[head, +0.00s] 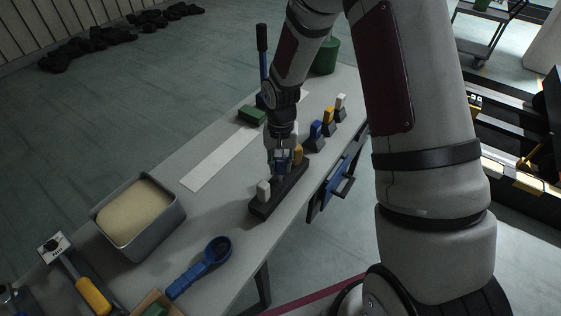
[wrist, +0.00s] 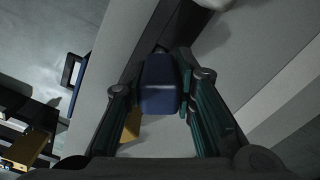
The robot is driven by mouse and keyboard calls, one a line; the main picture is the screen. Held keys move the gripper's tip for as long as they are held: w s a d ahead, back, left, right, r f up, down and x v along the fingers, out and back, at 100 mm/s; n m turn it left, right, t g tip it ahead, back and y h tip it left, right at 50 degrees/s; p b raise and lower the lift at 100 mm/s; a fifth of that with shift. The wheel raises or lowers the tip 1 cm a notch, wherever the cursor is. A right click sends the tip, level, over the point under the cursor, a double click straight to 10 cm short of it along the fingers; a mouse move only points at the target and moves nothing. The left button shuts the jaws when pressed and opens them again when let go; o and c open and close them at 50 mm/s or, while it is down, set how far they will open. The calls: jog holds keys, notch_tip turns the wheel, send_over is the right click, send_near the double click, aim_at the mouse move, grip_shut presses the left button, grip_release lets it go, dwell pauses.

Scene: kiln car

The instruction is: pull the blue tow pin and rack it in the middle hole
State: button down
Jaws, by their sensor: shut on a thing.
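My gripper (head: 281,158) is shut on a blue tow pin. In the wrist view the pin's blue block-shaped head (wrist: 160,88) sits between the two fingers (wrist: 160,95). The gripper points down at the middle of a long dark rack (head: 263,207), between a white pin (head: 264,189) and a yellow pin (head: 298,154) standing in it. The fingers hide the lower part of the blue pin, so I cannot tell whether it is in the middle hole or just above it. Another blue-topped piece (head: 316,129) stands on its own dark base further back.
Yellow (head: 328,115) and white (head: 341,101) pieces on dark bases stand behind. A grey tub (head: 168,231), a blue scoop (head: 203,266) and a green block (head: 252,115) lie on the table. A blue handled panel (head: 336,185) sticks out at the table's right edge.

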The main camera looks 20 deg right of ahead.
jog(key=shift+f+b, duration=0.65)
jog(key=shift+f, duration=0.8)
jog(key=c, duration=1)
grip_release()
jog(key=shift+r, duration=0.2)
jog(key=shift+r+p, duration=0.3)
jog(key=shift+r, duration=0.05)
jog(key=shift+r+p, duration=0.8)
jog(key=shift+r, duration=0.9)
jog(key=shift+r, duration=0.1)
notch_tip(320, 180, up, 12)
